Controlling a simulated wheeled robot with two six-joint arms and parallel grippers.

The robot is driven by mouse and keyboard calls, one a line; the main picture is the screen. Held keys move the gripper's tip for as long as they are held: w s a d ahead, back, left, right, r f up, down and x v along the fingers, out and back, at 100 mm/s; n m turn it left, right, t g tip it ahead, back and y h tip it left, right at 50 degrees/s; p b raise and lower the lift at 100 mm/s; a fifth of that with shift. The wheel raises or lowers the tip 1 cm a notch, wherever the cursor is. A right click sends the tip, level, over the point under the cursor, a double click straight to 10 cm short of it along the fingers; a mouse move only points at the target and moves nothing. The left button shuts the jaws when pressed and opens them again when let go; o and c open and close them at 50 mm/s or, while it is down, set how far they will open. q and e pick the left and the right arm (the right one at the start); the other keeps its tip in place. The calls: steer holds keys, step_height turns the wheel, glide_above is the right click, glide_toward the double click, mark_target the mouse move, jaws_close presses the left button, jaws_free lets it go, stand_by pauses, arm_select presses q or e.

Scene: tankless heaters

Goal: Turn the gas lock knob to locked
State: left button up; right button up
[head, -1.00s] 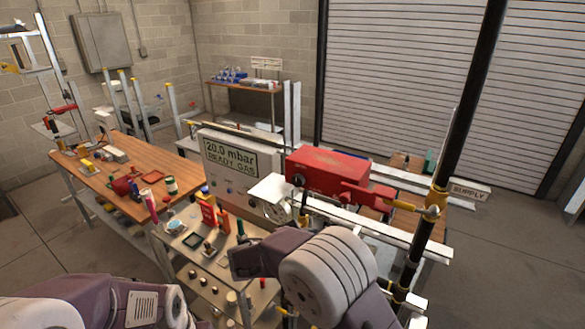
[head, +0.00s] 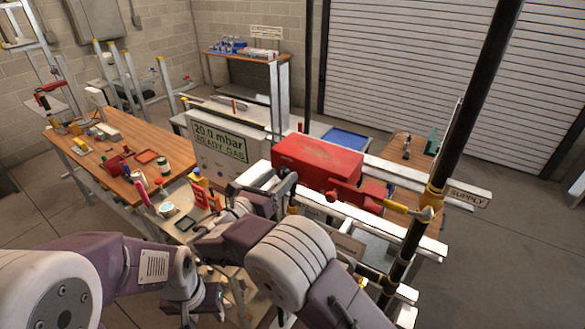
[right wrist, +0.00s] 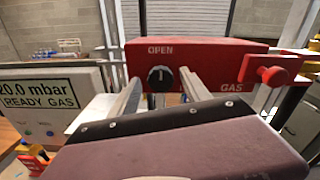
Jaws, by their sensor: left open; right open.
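The red gas box (head: 318,160) shows in the head view and fills the upper middle of the right wrist view (right wrist: 215,58). Its black round knob (right wrist: 160,78) sits on the front face below the word OPEN, with a pale mark that looks roughly upright. A lower label is mostly hidden by a finger. My right gripper (right wrist: 160,82) is open, its two fingers on either side of the knob in the picture; I cannot tell whether they touch it. In the head view it (head: 287,182) is at the box's left end. My left gripper (head: 208,302) is open, low in front.
A red valve handle (right wrist: 270,75) sticks out right of the box. The gas display panel (head: 222,142) stands left of it. A black upright pipe (head: 455,120) is on the right. A wooden workbench (head: 125,190) with several tools is at left.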

steer(key=shift+w+d+f, duration=0.1)
steer(key=shift+w+d, duration=0.35)
steer(key=shift+w, duration=0.05)
steer(key=shift+s+a+r, duration=0.3)
steer(key=shift+s+a, duration=0.05)
steer(key=shift+s, duration=0.25)
steer(key=shift+s+a+r, duration=0.1)
steer(key=shift+s+a, duration=0.1)
steer(key=shift+a, duration=0.05)
steer(key=shift+c, duration=1.2)
steer(key=c, duration=0.5)
steer(key=shift+w, duration=0.1)
jaws_close()
arm_select(q)
steer(key=shift+s, duration=0.15)
arm_select(e)
steer(key=shift+d, duration=0.1)
